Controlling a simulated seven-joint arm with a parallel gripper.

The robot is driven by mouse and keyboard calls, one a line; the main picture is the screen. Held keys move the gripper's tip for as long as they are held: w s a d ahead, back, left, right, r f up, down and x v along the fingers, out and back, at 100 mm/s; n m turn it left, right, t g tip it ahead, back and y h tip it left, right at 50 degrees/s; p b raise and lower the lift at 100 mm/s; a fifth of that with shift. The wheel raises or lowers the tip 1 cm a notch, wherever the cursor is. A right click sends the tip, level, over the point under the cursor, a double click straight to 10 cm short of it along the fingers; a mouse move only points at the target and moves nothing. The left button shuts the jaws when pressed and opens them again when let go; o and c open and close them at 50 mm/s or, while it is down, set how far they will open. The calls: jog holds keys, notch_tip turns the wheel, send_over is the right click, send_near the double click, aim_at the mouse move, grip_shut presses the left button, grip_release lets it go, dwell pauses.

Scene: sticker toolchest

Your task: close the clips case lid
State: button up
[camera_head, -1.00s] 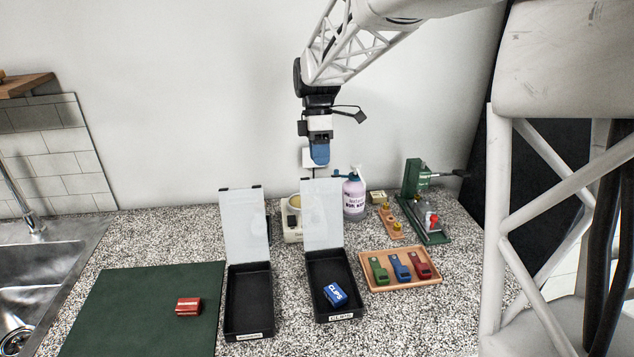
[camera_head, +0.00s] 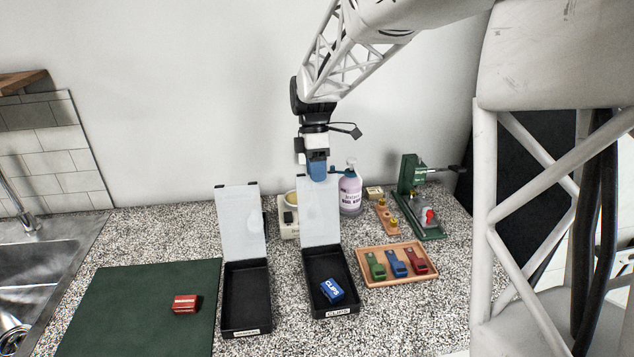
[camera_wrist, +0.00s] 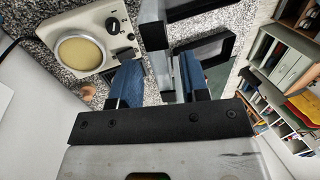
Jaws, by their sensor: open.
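The clips case (camera_head: 352,297) is a black open tray with a "CLIPS" label on its front edge. A blue box marked CLIPS (camera_head: 332,291) lies inside the case. My gripper (camera_head: 317,176) is at the top edge of the lid, pointing down, and partly hides that edge. In the wrist view my gripper's two blue fingers (camera_wrist: 158,85) are apart, with a lid edge seen between or just beyond them. I cannot tell whether they touch the lid.
A second black case (camera_head: 247,329) with its lid (camera_head: 241,225) up stands to the left. A red box (camera_head: 186,304) lies on a green mat (camera_head: 130,320). A wooden tray (camera_head: 370,282) with coloured clips, a pump bottle (camera_head: 350,195) and a beige device (camera_wrist: 88,42) stand nearby.

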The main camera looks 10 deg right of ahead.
aim_at(319, 210)
jog(key=shift+x, duration=1.45)
grip_shut()
